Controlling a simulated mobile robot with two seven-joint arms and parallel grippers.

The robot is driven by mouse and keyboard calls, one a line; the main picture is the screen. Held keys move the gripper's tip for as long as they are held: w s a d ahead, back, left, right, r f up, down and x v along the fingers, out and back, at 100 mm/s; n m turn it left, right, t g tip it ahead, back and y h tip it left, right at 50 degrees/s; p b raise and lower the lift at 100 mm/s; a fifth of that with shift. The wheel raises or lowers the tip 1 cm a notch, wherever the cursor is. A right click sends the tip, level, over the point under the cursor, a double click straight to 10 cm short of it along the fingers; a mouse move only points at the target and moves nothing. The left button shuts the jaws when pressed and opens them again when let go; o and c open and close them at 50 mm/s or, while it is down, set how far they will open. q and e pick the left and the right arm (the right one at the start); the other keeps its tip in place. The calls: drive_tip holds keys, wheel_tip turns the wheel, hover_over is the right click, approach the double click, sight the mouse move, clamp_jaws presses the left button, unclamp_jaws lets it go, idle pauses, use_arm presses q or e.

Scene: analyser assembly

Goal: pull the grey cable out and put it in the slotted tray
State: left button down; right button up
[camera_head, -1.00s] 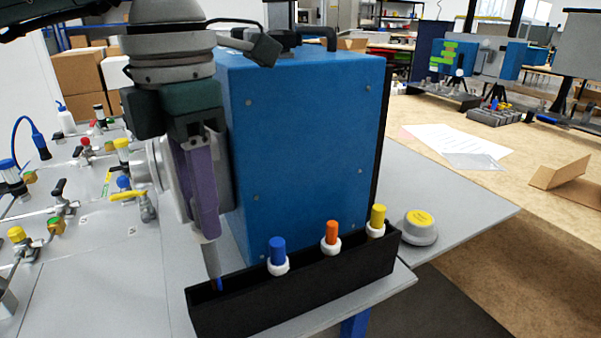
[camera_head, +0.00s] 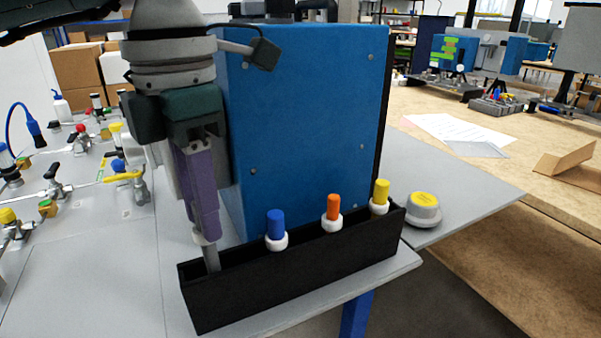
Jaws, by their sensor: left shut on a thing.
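My left gripper (camera_head: 205,222) points down at the left end of the black slotted tray (camera_head: 290,290). Its purple fingers are shut on the grey cable (camera_head: 211,258). A white collar shows at the fingertips, and the cable's grey end extends below it, its lower part hidden behind the tray's front wall. I cannot tell whether it is seated in a slot. A blue plug (camera_head: 276,224), an orange plug (camera_head: 333,207) and a yellow plug (camera_head: 381,193), each with a white collar, stand upright in the tray to the right. My right gripper is not in view.
A large blue analyser housing (camera_head: 300,120) stands directly behind the tray, close to my gripper. A grey puck with a yellow top (camera_head: 423,208) sits right of the tray. Valves and fittings (camera_head: 125,180) occupy the table at left. The tray is near the table's front edge.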

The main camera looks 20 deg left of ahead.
use_arm(q)
drive_tip(key=shift+f+b, duration=1.45)
drive_tip(key=shift+f, duration=0.35)
drive_tip(key=c, duration=0.5)
unclamp_jaws()
drive_tip(key=shift+r, duration=0.15)
drive_tip(key=shift+r+p, duration=2.75)
drive_tip(key=shift+r, duration=0.7)
